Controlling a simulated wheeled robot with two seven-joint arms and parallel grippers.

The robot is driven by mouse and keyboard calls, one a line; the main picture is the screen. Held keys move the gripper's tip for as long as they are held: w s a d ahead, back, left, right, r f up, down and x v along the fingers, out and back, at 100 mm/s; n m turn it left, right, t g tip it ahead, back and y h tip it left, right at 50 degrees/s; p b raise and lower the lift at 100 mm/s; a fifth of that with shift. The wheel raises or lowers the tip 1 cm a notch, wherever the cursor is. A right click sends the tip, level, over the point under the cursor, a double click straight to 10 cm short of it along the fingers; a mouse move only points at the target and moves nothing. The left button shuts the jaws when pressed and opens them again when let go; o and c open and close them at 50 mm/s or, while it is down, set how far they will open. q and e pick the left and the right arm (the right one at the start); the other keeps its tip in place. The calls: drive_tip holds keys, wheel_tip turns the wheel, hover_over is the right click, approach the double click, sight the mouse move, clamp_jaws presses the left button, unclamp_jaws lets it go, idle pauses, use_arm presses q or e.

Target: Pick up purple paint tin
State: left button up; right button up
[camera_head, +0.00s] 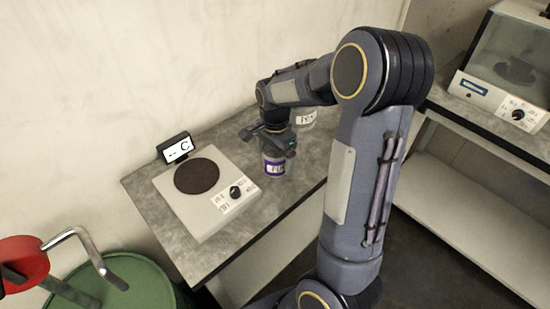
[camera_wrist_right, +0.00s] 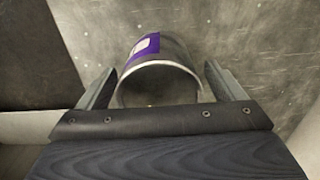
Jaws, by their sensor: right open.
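The purple paint tin (camera_head: 273,165) is a small metal can with a purple label. It stands on the grey bench top, right of the hot plate. My right gripper (camera_head: 272,150) is directly above it, pointing down. In the right wrist view the tin (camera_wrist_right: 146,50) lies between the two open fingers of the gripper (camera_wrist_right: 156,85), with its round rim facing the camera. A gap shows at each side, so the fingers do not look closed on it. My left gripper is not in view.
A white hot plate (camera_head: 225,207) with a dark round top and a small display (camera_head: 177,147) stands left of the tin. Another container (camera_head: 305,118) is partly hidden behind my arm. A green drum (camera_head: 130,285) is at lower left. A clear-lidded machine (camera_head: 505,75) stands at right.

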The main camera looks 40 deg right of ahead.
drive_tip(key=shift+f, duration=1.35)
drive_tip(key=c, duration=1.3)
drive_tip(key=shift+r, duration=0.1)
